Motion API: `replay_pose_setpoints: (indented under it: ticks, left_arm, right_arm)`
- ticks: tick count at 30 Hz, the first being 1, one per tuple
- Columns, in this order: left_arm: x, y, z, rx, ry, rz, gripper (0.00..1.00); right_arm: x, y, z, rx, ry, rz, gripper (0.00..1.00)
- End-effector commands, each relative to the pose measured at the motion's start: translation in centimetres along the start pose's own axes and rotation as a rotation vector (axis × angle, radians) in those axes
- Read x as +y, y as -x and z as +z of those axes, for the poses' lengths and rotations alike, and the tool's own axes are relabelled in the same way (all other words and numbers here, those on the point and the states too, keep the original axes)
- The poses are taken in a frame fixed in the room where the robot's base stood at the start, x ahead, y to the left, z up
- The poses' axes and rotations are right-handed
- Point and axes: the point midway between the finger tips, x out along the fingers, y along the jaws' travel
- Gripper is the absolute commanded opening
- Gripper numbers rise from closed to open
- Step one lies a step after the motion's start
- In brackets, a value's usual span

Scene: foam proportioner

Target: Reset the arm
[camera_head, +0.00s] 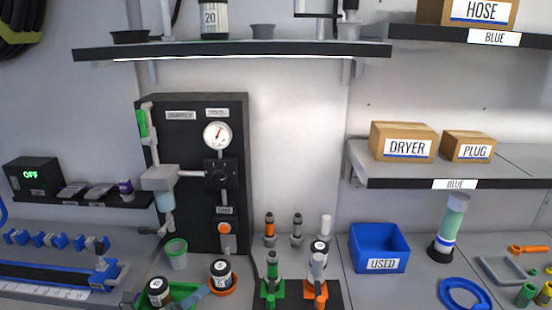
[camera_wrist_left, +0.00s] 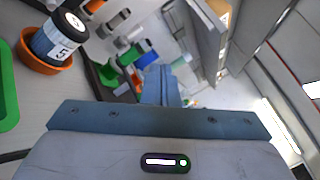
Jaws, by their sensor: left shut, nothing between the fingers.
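My left gripper (camera_head: 198,295) shows at the bottom edge of the head view, as a blue-grey piece over the green tray (camera_head: 180,290), just left of the orange dish (camera_head: 236,287). In the left wrist view its blue-grey fingers (camera_wrist_left: 160,82) are together, with nothing between them. A black-lidded jar (camera_head: 221,270) with a white label stands in the orange dish; it also shows at the upper left of the left wrist view (camera_wrist_left: 60,38). Most of my left arm is below the frame. My right gripper is not in view.
A black panel (camera_head: 185,150) with a gauge stands behind. Another jar (camera_head: 159,291) is at the green tray. Green and orange fittings (camera_head: 272,280) stand on a dark base to the right. A blue USED bin (camera_head: 379,247) is farther right. Shelves (camera_head: 235,50) overhang the bench.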

Motion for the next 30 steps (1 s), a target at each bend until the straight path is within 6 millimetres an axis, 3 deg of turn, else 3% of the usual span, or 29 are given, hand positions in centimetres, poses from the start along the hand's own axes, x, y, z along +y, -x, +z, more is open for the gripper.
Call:
replay_pose_setpoints:
  ticks: [10,17,23,26,30]
  left_arm:
    - [-1.3,1.6,3.0,-0.247,0.176,-0.003,0.0]
    - [-1.5,4.5,5.6,-0.508,0.403,0.016,0.0]
    - [0.3,10.1,6.7,-0.853,0.769,0.096,0.0]
    - [1.8,13.4,5.5,-1.022,0.982,0.172,0.0]
    - [3.6,17.8,1.8,-1.229,1.281,0.322,0.0]
  right_arm:
    - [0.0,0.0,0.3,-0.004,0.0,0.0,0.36]
    - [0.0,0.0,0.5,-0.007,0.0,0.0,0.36]
    - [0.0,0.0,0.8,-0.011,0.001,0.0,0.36]
    - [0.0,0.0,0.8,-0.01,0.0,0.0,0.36]
    - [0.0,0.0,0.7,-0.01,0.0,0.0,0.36]
